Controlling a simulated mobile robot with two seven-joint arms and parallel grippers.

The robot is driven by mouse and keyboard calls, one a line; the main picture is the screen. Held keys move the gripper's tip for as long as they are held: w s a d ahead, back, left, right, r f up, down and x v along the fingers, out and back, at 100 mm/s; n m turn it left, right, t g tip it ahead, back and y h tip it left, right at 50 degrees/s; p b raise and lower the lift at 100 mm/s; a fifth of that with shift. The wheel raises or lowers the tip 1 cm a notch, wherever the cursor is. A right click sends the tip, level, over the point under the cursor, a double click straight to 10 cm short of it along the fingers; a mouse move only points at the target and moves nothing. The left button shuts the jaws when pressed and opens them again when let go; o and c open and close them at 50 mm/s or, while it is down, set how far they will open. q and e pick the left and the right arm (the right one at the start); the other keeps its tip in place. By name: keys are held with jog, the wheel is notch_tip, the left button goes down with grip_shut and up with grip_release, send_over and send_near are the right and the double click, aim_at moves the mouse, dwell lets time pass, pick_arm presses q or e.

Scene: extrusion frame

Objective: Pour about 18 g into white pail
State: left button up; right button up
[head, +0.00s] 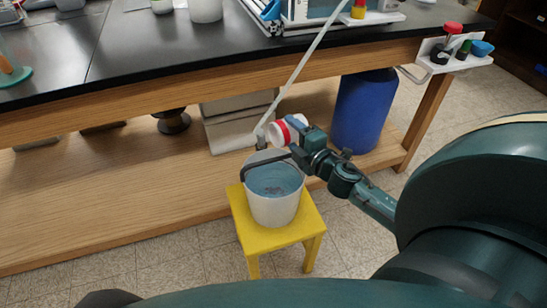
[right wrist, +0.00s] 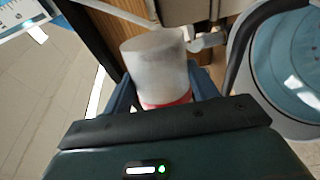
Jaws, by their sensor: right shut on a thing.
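The white pail (head: 273,211) stands on a yellow stool. It holds bluish liquid with a small dark patch in the middle. In the right wrist view the pail (right wrist: 237,75) is at the right edge, with its dark handle in front. My right gripper (head: 294,132) is shut on a whitish container with a red band (head: 273,135), just above and behind the pail's rim. The container looks tilted on its side. In the right wrist view the cloudy container (right wrist: 155,62) sits between the fingers, its red band near the palm. No stream shows. My left gripper is out of view.
A pale rod (head: 303,72) slants from the pail's back rim up past the bench (head: 150,50). A blue barrel (head: 363,110) and grey boxes (head: 235,130) stand on the lower wooden shelf. The yellow stool (head: 270,239) has clear floor in front.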

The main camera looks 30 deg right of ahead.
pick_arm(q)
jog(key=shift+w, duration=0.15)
pick_arm(e)
jog(key=shift+r, duration=0.1)
dwell(0.5)
pick_arm(q)
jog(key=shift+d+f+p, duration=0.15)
jog(key=shift+p, duration=0.25)
pick_arm(e)
jog(key=shift+a+r+n, duration=0.15)
jog(key=shift+a+n, duration=0.05)
jog(key=shift+n, duration=0.4)
pick_arm(q)
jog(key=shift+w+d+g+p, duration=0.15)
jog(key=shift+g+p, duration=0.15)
jog(key=shift+p, duration=0.1)
pick_arm(e)
jog(key=shift+a+r+n+h, duration=0.25)
jog(key=shift+a+n+h, duration=0.05)
jog(key=shift+n, duration=0.4)
dwell(1.5)
